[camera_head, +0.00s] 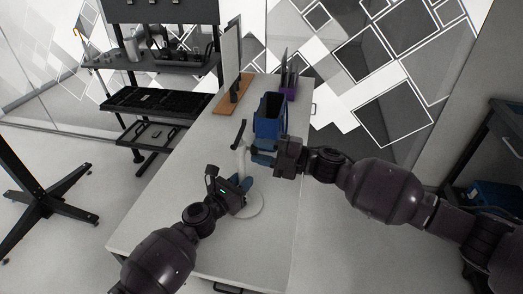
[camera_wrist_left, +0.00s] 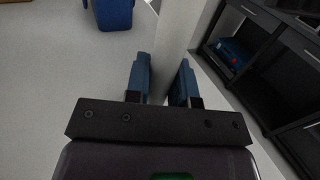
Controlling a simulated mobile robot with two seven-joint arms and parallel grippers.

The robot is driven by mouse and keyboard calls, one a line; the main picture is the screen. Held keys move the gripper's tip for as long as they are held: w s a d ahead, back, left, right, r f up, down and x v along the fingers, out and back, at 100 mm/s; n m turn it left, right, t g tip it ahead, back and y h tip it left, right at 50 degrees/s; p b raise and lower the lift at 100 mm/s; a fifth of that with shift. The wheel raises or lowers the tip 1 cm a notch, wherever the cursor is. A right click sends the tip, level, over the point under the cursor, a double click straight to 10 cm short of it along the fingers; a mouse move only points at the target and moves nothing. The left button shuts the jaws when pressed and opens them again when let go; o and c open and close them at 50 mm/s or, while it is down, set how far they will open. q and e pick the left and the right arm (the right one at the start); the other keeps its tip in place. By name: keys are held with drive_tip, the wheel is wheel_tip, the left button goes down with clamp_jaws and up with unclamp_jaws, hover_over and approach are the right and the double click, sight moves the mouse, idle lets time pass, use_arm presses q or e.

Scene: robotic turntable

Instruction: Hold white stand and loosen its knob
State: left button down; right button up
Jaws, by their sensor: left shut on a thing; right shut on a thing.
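The white stand (camera_head: 241,160) is upright on the table, with a round white base (camera_head: 252,209) and a dark piece at its top. My left gripper (camera_head: 246,184) is shut on the stand's post, low down above the base. In the left wrist view the post (camera_wrist_left: 177,28) passes between the blue fingers of my left gripper (camera_wrist_left: 163,80). My right gripper (camera_head: 261,156) reaches in from the right at the upper part of the stand. It is shut on the knob, which its fingers hide.
A blue bin (camera_head: 269,116) stands right behind my right gripper; a blue container (camera_wrist_left: 113,13) shows in the left wrist view. Farther back are a wooden board with an upright panel (camera_head: 232,97) and a purple holder (camera_head: 291,92). The table's (camera_head: 170,195) left part is clear.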

drive_tip(key=shift+n, duration=1.1)
drive_tip(key=o, duration=0.9)
drive_tip(key=v, duration=1.2)
drive_tip(key=shift+f, duration=0.1)
